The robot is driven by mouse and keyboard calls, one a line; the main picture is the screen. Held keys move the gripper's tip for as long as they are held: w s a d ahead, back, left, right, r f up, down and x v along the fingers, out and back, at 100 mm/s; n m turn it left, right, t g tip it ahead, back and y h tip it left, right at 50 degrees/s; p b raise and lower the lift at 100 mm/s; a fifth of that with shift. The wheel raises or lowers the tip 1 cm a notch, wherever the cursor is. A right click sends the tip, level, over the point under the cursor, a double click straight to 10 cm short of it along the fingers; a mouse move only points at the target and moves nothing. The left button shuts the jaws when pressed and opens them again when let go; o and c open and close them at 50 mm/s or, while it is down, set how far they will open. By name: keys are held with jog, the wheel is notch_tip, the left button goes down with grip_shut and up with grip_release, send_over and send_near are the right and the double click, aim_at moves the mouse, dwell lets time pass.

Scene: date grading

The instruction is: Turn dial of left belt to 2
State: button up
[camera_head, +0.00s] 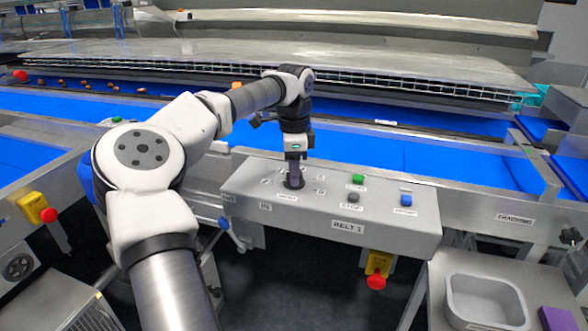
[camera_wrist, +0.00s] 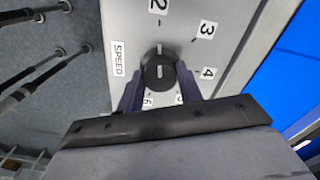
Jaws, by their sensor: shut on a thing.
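The black round dial (camera_wrist: 158,72) sits on the grey panel face in the wrist view, ringed by number labels, with 2, 3 and 4 readable and a SPEED label beside it. Its white pointer line points up in that view, towards the label at the top near the 2; the exact setting is hard to tell. My gripper (camera_wrist: 159,84) has a finger on each side of the dial and is shut on it. In the head view, my gripper (camera_head: 294,176) reaches straight down onto the dial on the control box (camera_head: 330,222) marked BELT 1, hiding most of it.
The box also carries a green button (camera_head: 358,179), a grey stop button (camera_head: 353,197) and a blue button (camera_head: 406,200). Red emergency buttons hang below it (camera_head: 376,282) and at the left (camera_head: 48,215). A grey bin (camera_head: 458,318) stands at right. Blue belts (camera_head: 390,155) run behind.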

jog(key=o, duration=1)
notch_tip(320, 180, up, 14)
jog(key=shift+f, duration=0.1)
